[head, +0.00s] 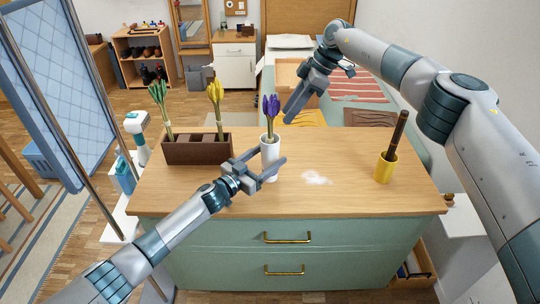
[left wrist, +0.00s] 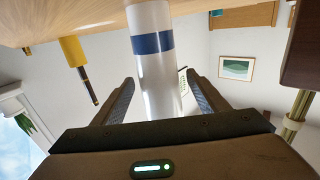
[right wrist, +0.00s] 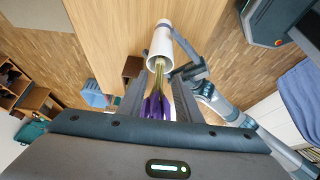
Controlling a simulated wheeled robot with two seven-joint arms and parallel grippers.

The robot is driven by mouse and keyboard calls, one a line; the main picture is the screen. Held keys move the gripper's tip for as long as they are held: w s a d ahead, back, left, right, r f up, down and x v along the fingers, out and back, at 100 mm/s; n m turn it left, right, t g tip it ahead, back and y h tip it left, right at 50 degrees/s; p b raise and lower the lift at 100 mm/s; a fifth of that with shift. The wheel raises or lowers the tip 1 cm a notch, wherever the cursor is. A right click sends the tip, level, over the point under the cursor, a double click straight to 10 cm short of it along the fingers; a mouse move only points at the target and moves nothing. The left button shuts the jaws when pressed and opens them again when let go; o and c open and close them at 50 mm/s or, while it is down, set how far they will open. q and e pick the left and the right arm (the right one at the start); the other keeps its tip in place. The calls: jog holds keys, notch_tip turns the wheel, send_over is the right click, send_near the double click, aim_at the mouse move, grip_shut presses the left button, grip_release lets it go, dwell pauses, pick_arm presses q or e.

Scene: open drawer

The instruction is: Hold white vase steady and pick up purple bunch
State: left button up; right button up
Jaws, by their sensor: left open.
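The white vase (head: 270,160) stands upright on the wooden tabletop; a blue band shows on it in the left wrist view (left wrist: 150,70). The purple bunch (head: 271,106) stands in the vase, stems down. My left gripper (head: 269,156) is open, with one finger on each side of the vase; I cannot tell whether either finger touches it. My right gripper (head: 302,104) is above and right of the purple bunch in the head view. In the right wrist view its fingers are apart, and the purple flowers (right wrist: 155,107) show between them.
A dark brown compartment box (head: 197,150) at the left holds a green bunch (head: 160,100) and a yellow bunch (head: 216,98). A yellow cup (head: 386,167) with a brown stick stands at the right. A small white patch (head: 316,178) lies on the tabletop (head: 340,200). The front right is clear.

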pick_arm(q)
jog(key=shift+w+d, duration=0.4)
jog(key=shift+w, duration=0.05)
